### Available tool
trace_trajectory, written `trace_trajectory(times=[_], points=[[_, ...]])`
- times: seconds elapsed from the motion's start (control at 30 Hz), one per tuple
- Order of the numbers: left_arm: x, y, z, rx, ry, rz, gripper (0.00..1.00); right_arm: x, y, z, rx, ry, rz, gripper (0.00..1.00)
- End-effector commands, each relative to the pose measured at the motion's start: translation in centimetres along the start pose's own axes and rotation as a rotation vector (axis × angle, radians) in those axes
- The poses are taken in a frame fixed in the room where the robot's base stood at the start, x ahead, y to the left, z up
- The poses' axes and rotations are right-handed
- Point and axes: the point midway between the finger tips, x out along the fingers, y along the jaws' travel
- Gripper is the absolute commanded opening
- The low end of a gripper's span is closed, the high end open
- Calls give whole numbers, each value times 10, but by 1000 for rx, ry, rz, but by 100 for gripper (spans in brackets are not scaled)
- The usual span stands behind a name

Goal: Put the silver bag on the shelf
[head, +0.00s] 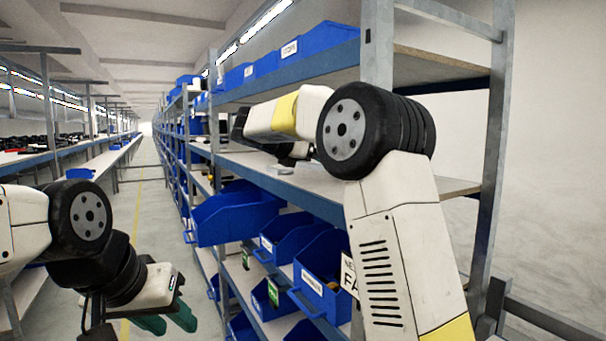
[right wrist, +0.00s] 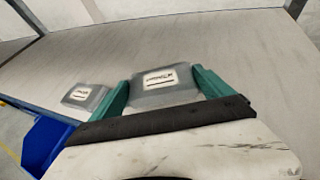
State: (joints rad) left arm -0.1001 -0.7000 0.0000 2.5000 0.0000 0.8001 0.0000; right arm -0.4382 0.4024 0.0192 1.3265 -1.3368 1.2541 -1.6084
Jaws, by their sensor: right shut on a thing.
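A silver bag (right wrist: 166,88) with a white label sits between the green fingers of my right gripper (right wrist: 160,82), which is shut on it. The bag is over the pale shelf board (right wrist: 240,55); I cannot tell whether it touches the board. A second silver bag (right wrist: 88,97) with a label lies on the board to the left, apart from the gripper. In the head view my right arm reaches into the middle shelf level (head: 325,190), and its gripper is mostly hidden there. My left gripper (head: 168,321) hangs at the lower left, open and empty.
A blue bin (head: 238,215) juts out from the rack, and several more stand on the lower level. Blue bins (head: 290,52) line the top level. A metal post (head: 377,45) stands close to my right arm. The aisle (head: 150,195) is clear.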

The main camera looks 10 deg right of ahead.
Motion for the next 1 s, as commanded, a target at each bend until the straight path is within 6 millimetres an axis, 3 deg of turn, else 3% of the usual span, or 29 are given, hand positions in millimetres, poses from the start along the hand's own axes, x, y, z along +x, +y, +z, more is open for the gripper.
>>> trace_trajectory(times=[0.1,0.3,0.67,0.7,0.73,1.0], points=[[0,0,0,0,0,0,36,7,8,0,0,0,0,42],[0,0,0,0,0,0,36,17,6,-29,-2,1,0,42],[0,0,0,0,0,0,36,19,6,-34,-1,0,0,42],[0,0,0,0,0,0,36,19,6,-34,0,0,0,94],[0,0,0,0,0,0,36,19,6,-34,0,0,0,100],[0,0,0,0,0,0,36,18,6,-32,1,0,0,100]])
